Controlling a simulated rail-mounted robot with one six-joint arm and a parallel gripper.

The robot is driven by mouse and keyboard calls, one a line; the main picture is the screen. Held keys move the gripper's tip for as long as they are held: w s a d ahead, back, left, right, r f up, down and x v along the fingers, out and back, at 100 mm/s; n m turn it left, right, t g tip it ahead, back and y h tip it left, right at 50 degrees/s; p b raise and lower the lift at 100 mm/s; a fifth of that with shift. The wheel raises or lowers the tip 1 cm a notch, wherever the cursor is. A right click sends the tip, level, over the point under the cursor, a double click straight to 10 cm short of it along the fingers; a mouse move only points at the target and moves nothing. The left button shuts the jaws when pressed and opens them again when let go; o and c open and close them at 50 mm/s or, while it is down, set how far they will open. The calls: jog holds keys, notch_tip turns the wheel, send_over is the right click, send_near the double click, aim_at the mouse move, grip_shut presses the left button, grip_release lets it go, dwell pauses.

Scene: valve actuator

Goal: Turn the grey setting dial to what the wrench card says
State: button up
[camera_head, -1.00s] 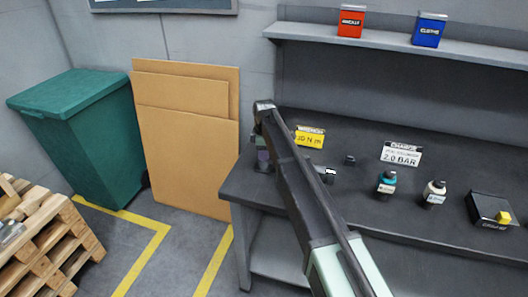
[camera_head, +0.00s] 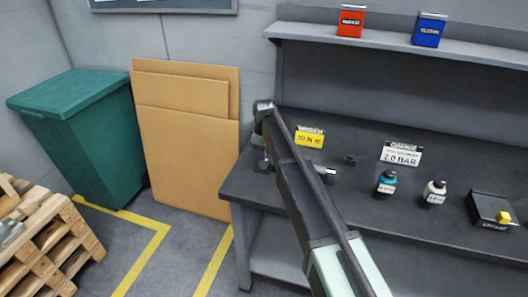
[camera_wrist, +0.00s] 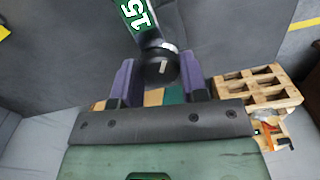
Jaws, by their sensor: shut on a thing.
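The yellow wrench card (camera_head: 310,138) stands on the bench; its small text looks like "10 N m", though the first digit is not sharp. In the wrist view, my gripper (camera_wrist: 158,80) has its two purple fingers on either side of the dark grey dial (camera_wrist: 160,68), shut on it. The dial has a pale pointer mark on its face. A green scale with a white "15" (camera_wrist: 138,14) sits just beyond it. In the head view, my arm hides the dial, and only a bit of a purple finger shows at the bench's left end.
A white card (camera_head: 400,154) reading "2.0 BAR" stands to the right on the bench (camera_head: 300,212). Cardboard sheets (camera_head: 190,155) lean at the left.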

jog(key=o, duration=0.9)
jog(key=shift+o, duration=0.2)
notch_tip(320, 180, up, 11)
jog(key=p, duration=1.1)
jog(key=shift+f, duration=0.15)
